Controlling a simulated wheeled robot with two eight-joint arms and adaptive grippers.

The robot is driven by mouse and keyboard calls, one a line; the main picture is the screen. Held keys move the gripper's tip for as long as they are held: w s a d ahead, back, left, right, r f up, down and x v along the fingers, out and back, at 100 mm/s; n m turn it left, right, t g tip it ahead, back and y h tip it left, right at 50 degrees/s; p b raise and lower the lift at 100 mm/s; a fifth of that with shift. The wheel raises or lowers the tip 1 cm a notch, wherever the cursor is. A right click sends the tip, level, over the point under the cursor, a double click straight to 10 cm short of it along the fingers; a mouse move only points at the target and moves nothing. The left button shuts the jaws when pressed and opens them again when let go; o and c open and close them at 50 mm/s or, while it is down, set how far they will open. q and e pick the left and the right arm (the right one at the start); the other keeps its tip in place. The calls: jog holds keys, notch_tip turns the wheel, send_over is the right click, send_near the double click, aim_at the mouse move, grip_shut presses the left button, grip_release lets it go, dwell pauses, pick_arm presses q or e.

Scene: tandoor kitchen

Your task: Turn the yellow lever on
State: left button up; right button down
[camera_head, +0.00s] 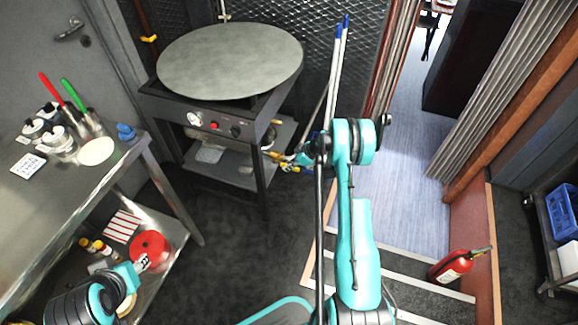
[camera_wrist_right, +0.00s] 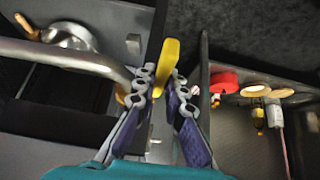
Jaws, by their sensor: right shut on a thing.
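The yellow lever (camera_wrist_right: 169,60) stands between the fingers of my right gripper (camera_wrist_right: 160,88) in the right wrist view. The fingers are closed on it, and its upper part sticks out beyond them. In the head view my right gripper (camera_head: 288,160) is at the front right of the griddle stand, below the griddle top, largely hidden by my arm. A yellow bit shows there at its tips. My left arm is low at the left of the head view; its gripper (camera_head: 142,263) is small and its fingers are not clear.
A round griddle (camera_head: 230,60) sits on the dark stand with knobs. A metal worktable (camera_head: 60,195) with utensils is on the left, and a red round thing (camera_head: 149,248) is on its lower shelf. A fire extinguisher (camera_head: 452,267) stands right by the steps. Dark floor between is clear.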

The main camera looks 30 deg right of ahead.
jog(key=shift+r+h, duration=0.2)
jog(key=shift+h, duration=0.1)
jog(key=c, duration=1.9)
grip_release()
jog(key=shift+o, duration=0.2)
jog(key=shift+r+g, duration=0.1)
jog(key=shift+g, duration=0.2)
jog(key=v, duration=1.2)
